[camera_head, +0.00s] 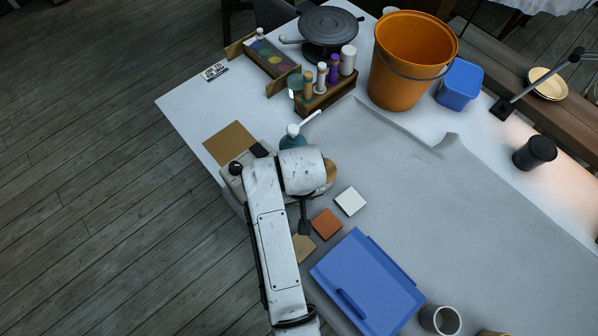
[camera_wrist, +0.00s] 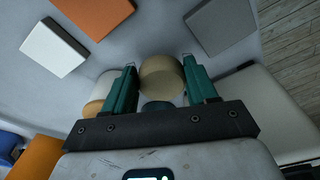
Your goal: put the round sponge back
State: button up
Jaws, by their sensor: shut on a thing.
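The round sponge (camera_wrist: 161,80) is pale beige and shows in the wrist view between the two teal fingers of my gripper (camera_wrist: 160,85), which is shut on it. In the head view my white arm covers the fingers and the held sponge. Whether the sponge touches the table or hangs just above it I cannot tell. A tan rounded thing (camera_head: 330,172) shows at the right edge of my wrist in the head view; a cream and orange thing (camera_wrist: 99,95) stands left of the fingers in the wrist view.
A teal bottle with a white top (camera_head: 292,141) stands close beyond my wrist. White (camera_head: 350,201) and orange (camera_head: 326,224) tiles lie near the arm, beside a blue case (camera_head: 385,282). An orange bucket (camera_head: 400,80) stands farther back.

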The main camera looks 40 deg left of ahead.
jog(key=shift+d+f, duration=0.1)
jog(key=shift+f, duration=1.05)
jog(key=shift+f, duration=0.1)
jog(key=o, duration=0.7)
jog(key=shift+o, duration=0.2)
notch_tip(320, 180, up, 12)
jog(key=d, duration=0.1)
jog(key=shift+s, duration=0.3)
jog(key=shift+d, duration=0.1)
